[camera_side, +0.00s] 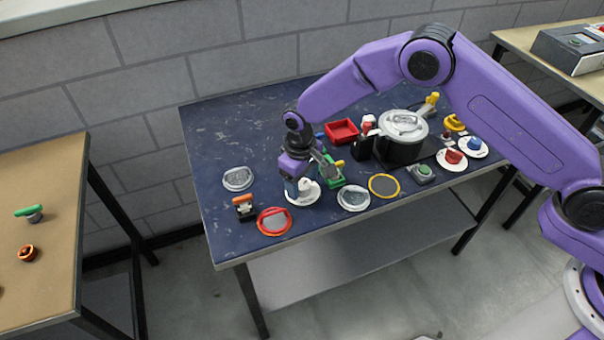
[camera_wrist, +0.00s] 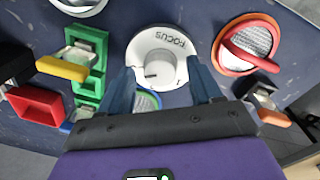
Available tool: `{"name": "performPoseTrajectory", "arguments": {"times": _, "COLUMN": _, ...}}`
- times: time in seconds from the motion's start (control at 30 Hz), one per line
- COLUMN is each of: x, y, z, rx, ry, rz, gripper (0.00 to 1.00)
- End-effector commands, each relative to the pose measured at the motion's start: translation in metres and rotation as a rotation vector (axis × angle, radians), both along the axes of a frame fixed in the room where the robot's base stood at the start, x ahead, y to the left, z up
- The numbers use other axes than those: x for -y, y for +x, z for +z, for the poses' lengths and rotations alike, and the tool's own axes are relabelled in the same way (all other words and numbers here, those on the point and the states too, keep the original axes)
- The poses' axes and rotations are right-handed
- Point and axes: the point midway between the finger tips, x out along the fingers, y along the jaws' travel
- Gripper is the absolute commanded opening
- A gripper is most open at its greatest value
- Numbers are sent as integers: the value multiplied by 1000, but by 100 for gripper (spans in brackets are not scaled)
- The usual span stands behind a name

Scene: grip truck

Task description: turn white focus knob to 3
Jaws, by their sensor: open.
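The white focus knob (camera_wrist: 158,68) sits on a round white dial plate (camera_wrist: 176,42) marked FOCUS, at the top middle of the wrist view. It has a dark pointer line on its top; the scale numbers are too small to read surely. In the side view the dial plate (camera_side: 303,196) lies near the table's front edge. My gripper (camera_wrist: 160,80) is open, with one dark blue finger on each side of the knob. In the side view my gripper (camera_side: 298,190) points down over the knob and partly hides it. I cannot tell whether the fingers touch it.
A red-rimmed round piece (camera_wrist: 247,45) lies close on the right, with an orange-handled block (camera_wrist: 265,100) beside it. A green holder with a yellow handle (camera_wrist: 88,60) stands on the left. A silver pot (camera_side: 402,135) and a red tray (camera_side: 341,131) stand farther back.

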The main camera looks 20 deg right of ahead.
Motion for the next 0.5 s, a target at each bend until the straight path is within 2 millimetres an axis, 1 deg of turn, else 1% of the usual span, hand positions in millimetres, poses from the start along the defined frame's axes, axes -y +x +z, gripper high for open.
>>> {"name": "performPoseTrajectory", "arguments": {"times": 0.17, "x": -2, "y": 0, "z": 14, "rx": 3, "ry": 1, "rz": 1, "gripper": 64}}
{"name": "performPoseTrajectory", "arguments": {"times": 0.27, "x": -2, "y": 0, "z": 31, "rx": 3, "ry": 3, "rz": 1, "gripper": 64}}
{"name": "performPoseTrajectory", "arguments": {"times": 0.5, "x": -5, "y": -1, "z": 83, "rx": 4, "ry": 3, "rz": 1, "gripper": 64}}
